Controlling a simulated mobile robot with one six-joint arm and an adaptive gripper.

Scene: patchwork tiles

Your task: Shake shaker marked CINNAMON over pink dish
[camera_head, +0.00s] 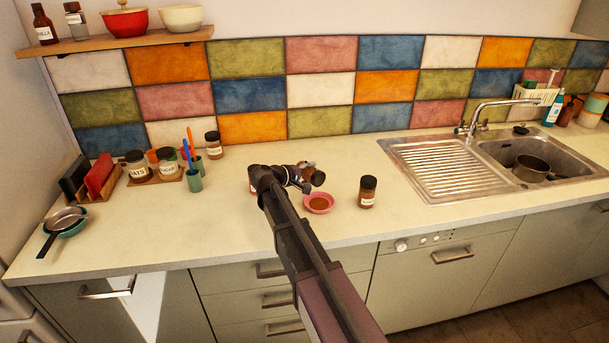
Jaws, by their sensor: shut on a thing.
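The pink dish (330,206) sits on the counter just right of my arm, with something brown in it. My gripper (303,174) is above and slightly left of the dish, shut on a small brown shaker (306,170). The shaker is tipped, with its dark cap toward the lower right, near the dish. My gripper hides much of it, and its label cannot be read. Another brown shaker (368,193) with a black cap stands upright right of the dish; its label is too small to read.
A labelled jar (252,187) is partly hidden left of my arm. OATS (138,167) and SUGAR (168,166) jars, a green utensil cup (194,180) and another jar (213,146) stand farther left. The sink (500,160) is at right. Counter between dish and sink is mostly clear.

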